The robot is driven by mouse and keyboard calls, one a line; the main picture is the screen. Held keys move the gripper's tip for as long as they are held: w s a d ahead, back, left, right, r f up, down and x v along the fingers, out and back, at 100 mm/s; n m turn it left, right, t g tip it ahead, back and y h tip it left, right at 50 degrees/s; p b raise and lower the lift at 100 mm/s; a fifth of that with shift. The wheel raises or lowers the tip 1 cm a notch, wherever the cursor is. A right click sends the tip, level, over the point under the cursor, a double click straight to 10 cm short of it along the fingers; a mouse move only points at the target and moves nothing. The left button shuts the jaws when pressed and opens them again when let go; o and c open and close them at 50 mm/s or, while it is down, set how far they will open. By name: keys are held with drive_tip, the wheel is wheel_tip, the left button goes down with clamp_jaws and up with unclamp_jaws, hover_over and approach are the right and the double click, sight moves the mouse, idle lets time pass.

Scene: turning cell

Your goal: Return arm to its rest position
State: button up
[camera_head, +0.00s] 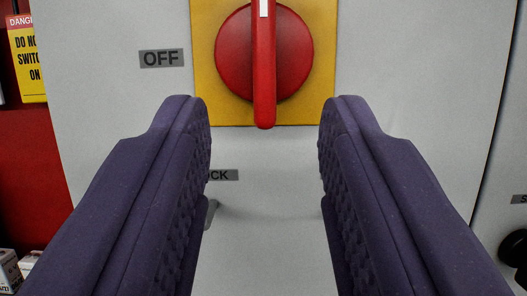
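My gripper (264,130) fills the lower half of the view. Its two dark purple textured fingers are wide apart with nothing between them. It faces a pale grey cabinet panel (430,90). A red rotary switch (290,62) on a yellow plate (208,105) is at the top centre, above and between the fingertips. Its red handle stands vertical with a white mark at the top. I cannot tell how far the fingertips are from the panel. The rest of my arm is not in view.
An "OFF" label (161,58) is left of the switch. A label ending in "CK" (224,175) and a small grey lever (211,213) are partly hidden by the left finger. A yellow danger tag (29,60) hangs at the left. A black knob (514,248) is at the right edge.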

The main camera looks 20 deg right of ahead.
idle(0.3)
drive_tip(key=s+r+n+g+y, duration=0.1)
drive_tip(key=s+r+n+y, duration=0.2)
drive_tip(key=r, duration=0.4)
drive_tip(key=s+r+g+y, duration=0.1)
drive_tip(key=s+r+y, duration=0.1)
drive_tip(key=r+y, duration=0.35)
drive_tip(key=s+d+r+g, duration=0.1)
drive_tip(key=s+r, duration=0.3)
drive_tip(key=s, duration=0.4)
drive_tip(key=s+d+r+g+h, duration=0.1)
drive_tip(key=s+r+g, duration=0.2)
drive_tip(key=s, duration=0.5)
drive_tip(key=shift+d+r+n, duration=0.15)
drive_tip(key=shift+r+n, duration=0.25)
drive_tip(key=shift+r, duration=0.35)
drive_tip(key=shift+h, duration=0.25)
